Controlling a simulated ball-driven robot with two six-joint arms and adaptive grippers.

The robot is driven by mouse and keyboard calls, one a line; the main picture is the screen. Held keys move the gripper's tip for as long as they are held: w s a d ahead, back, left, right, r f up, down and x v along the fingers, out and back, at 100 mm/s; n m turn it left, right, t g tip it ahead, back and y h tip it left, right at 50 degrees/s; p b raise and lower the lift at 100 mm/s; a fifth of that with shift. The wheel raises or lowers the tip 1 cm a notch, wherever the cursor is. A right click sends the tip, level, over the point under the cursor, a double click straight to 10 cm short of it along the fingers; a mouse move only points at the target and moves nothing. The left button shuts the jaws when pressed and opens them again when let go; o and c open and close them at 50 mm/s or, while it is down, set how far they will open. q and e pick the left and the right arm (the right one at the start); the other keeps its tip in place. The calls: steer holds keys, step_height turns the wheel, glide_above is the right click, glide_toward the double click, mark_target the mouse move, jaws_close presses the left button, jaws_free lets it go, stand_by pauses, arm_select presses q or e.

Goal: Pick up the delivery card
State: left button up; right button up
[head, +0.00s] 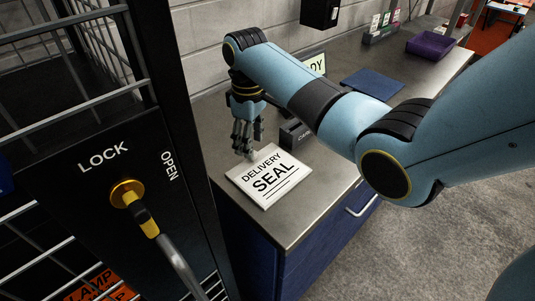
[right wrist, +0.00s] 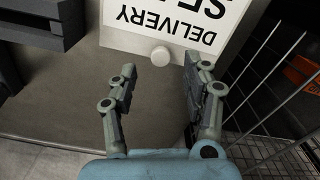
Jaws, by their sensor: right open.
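The delivery card (head: 269,177) is a white plate reading "DELIVERY SEAL". It lies flat on the grey counter near its front left corner. In the right wrist view the card (right wrist: 190,18) appears upside down at the top, with a small round pale knob (right wrist: 160,56) at its edge. My right gripper (head: 246,150) is above the counter at the card's back left edge. In the right wrist view my right gripper (right wrist: 160,78) is open, its two fingers apart and the knob between and just beyond their tips. Nothing is held. My left gripper is not in view.
A cage door with a LOCK/OPEN panel (head: 100,165) and yellow-black handle (head: 140,212) stands close at left. A dark card holder (head: 295,133) sits behind the card. A blue mat (head: 372,84) and purple tray (head: 431,45) lie farther back.

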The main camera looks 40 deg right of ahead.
mark_target(269, 170)
steer(key=f, duration=0.2)
steer(key=shift+s+d+f, duration=0.1)
steer(key=shift+s+f, duration=0.25)
steer(key=shift+s, duration=0.05)
steer(key=shift+w+f, duration=0.1)
steer(key=shift+f, duration=0.4)
steer(key=c, duration=0.5)
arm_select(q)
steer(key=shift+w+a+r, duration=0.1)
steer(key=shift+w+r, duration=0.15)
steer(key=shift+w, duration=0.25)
arm_select(e)
jaws_close()
